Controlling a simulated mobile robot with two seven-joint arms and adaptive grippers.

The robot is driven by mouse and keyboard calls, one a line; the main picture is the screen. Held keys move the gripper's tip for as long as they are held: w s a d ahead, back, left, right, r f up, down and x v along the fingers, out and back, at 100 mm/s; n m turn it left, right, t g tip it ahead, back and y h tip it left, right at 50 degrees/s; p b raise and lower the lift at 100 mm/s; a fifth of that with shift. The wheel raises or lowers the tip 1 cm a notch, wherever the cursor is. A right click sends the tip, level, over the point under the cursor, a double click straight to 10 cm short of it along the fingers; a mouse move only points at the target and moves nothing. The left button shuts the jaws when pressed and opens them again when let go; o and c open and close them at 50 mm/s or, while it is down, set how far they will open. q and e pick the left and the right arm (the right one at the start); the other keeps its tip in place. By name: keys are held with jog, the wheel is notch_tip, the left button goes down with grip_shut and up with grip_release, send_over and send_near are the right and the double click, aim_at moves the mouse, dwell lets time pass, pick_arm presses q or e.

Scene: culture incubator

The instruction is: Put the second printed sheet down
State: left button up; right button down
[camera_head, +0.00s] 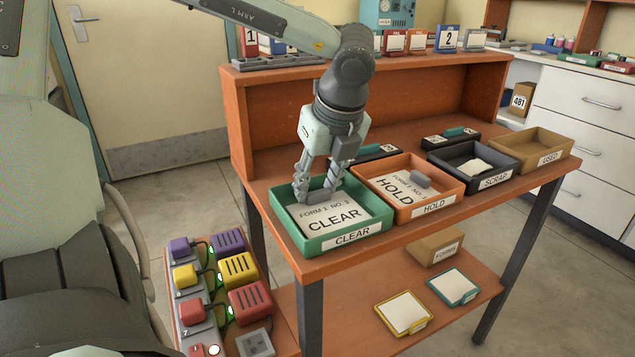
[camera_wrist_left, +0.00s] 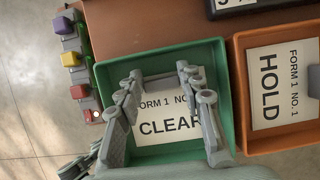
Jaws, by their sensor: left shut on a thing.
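The printed sheet marked FORM 1 NO. 3 CLEAR (camera_head: 333,222) lies in the green CLEAR tray (camera_head: 380,212). In the left wrist view the same sheet (camera_wrist_left: 165,128) shows inside the green tray (camera_wrist_left: 222,60), partly hidden by my fingers. My left gripper (camera_head: 318,192) points down into this tray, its fingertips low at the sheet's far part. It is shut on the sheet, seemingly by a grey grip piece between the fingertips. In the left wrist view the gripper (camera_wrist_left: 160,78) spans the sheet's upper edge.
Right of the green tray stands the orange HOLD tray (camera_head: 453,189) with a FORM 1 NO. 1 sheet (camera_head: 393,186) and a grey piece (camera_head: 420,179). Farther right are the black SCRAP tray (camera_head: 508,172) and tan USED tray (camera_head: 555,157). The desk's raised back (camera_head: 300,123) stands behind.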

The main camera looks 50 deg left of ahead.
aim_at(331, 215)
pick_arm(q)
jog(key=o, duration=0.9)
jog(key=shift+o, duration=0.2)
pick_arm(e)
jog(key=shift+w+a+r+t, duration=0.3)
jog(key=shift+w+a, duration=0.15)
jog(key=shift+w, duration=0.05)
pick_arm(q)
jog(key=shift+r, duration=0.35)
jog(key=v, duration=1.1)
jog(key=shift+d, duration=0.25)
pick_arm(e)
jog(key=shift+s+d, duration=0.4)
jog(key=shift+s, duration=0.2)
pick_arm(q)
jog(key=shift+s+r, duration=0.1)
pick_arm(e)
jog(key=shift+f, duration=0.1)
